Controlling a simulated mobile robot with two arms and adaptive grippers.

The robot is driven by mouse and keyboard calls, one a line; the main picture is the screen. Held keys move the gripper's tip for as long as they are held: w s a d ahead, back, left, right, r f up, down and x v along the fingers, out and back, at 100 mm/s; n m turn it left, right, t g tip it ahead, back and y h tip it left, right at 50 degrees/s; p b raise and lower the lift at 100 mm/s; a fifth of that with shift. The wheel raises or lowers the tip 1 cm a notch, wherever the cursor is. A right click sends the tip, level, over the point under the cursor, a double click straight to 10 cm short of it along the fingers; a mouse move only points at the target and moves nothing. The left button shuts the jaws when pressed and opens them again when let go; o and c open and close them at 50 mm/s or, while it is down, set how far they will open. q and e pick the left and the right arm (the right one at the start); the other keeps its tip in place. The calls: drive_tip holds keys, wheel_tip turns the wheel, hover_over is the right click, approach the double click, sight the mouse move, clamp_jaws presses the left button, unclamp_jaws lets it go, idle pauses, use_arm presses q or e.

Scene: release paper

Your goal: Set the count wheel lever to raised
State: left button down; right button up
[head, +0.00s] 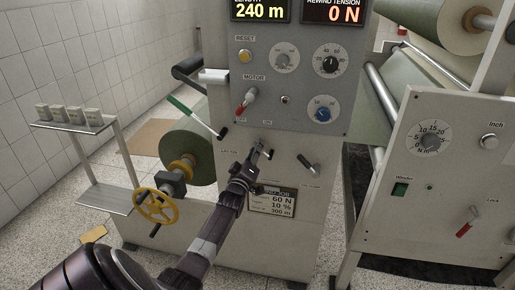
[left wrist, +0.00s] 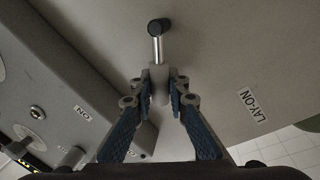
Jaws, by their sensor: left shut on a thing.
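A small lever on the grey machine front (head: 225,180), the middle one of three in a row, is in the grasp of my left gripper (head: 257,160). In the left wrist view, the lever (left wrist: 157,48) has a dark round end, a bright metal rod and a pale grey part. Both fingers of my left gripper (left wrist: 160,90) close on the pale grey part from either side. The lever's own label is hidden or unreadable, so I cannot confirm its name. My right gripper is not in view.
Dials, a red-tipped motor switch (head: 242,107) and a yellow handwheel (head: 157,206) are nearby.

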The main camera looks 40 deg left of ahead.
use_arm(q)
drive_tip(key=c, duration=2.2)
unclamp_jaws()
drive_tip(key=shift+f, duration=0.15)
drive_tip(key=shift+c, duration=0.2)
drive_tip(key=o, duration=0.4)
drive_tip(key=shift+c, duration=0.2)
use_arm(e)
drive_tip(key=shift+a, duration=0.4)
use_arm(q)
drive_tip(key=shift+s+d, duration=0.1)
drive_tip(key=shift+s, duration=0.15)
drive_tip(key=v, duration=1.1)
drive_tip(key=shift+s, duration=0.3)
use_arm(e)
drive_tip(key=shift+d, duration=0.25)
